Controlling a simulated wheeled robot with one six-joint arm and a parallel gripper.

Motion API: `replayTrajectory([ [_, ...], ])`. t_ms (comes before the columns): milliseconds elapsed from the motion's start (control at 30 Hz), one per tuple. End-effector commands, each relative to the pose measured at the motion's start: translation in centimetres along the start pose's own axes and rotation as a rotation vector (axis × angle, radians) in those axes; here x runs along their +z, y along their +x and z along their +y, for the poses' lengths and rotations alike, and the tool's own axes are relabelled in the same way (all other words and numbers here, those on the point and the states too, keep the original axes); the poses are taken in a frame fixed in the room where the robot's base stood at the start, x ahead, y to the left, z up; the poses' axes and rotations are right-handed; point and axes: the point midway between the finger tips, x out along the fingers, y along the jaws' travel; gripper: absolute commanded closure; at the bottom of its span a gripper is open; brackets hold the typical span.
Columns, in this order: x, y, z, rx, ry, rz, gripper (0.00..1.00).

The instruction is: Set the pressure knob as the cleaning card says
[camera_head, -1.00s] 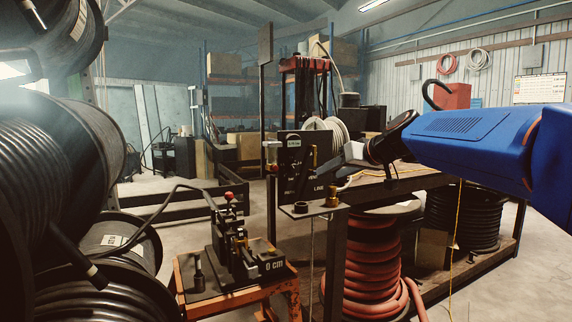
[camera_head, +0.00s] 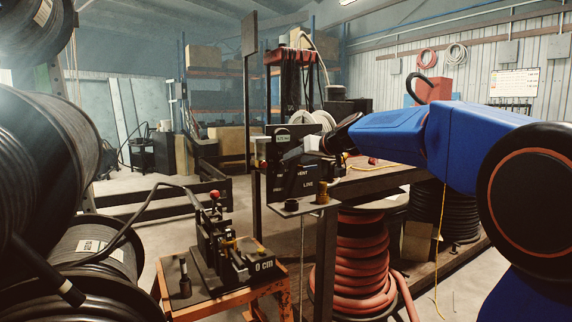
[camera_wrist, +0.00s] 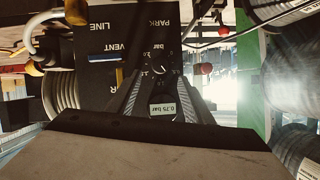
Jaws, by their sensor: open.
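The pressure knob (camera_wrist: 158,69) is a dark round dial with a white pointer line, beside numbers and "bar" on a black panel (camera_wrist: 102,72). The wrist view shows the panel upside down. A small lit display (camera_wrist: 163,109) reads 0.75 bar. My gripper (camera_wrist: 160,85) is open, its two dark ribbed fingers spread in front of the knob; I cannot tell whether they touch it. In the head view my gripper reaches the upper part of the panel (camera_head: 290,187) and hides the knob. No card that I can identify as the cleaning card is readable.
The panel also bears LINE and VENT labels and a blue lever (camera_wrist: 125,77). A crimping tool (camera_head: 228,240) stands on an orange stand below. Hose reels (camera_head: 40,150) crowd the left. A wall chart (camera_head: 514,83) hangs far right, too small to read.

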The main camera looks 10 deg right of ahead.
Motion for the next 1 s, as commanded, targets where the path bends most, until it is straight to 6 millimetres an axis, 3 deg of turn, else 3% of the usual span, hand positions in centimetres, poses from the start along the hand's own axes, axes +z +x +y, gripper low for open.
replayTrajectory([
  [200, 0.1, 4.0, 0.0, -0.001, 0.000, -0.002, 0.53],
  [400, 0.1, 6.6, 0.0, -0.001, -0.001, -0.001, 0.53],
  [600, 0.0, 7.8, 0.0, 0.000, 0.000, -0.001, 0.53],
  [900, 0.0, 7.9, 0.0, 0.000, 0.000, -0.001, 0.53],
  [1000, 0.0, 7.9, 0.0, 0.000, 0.000, -0.001, 0.77],
])
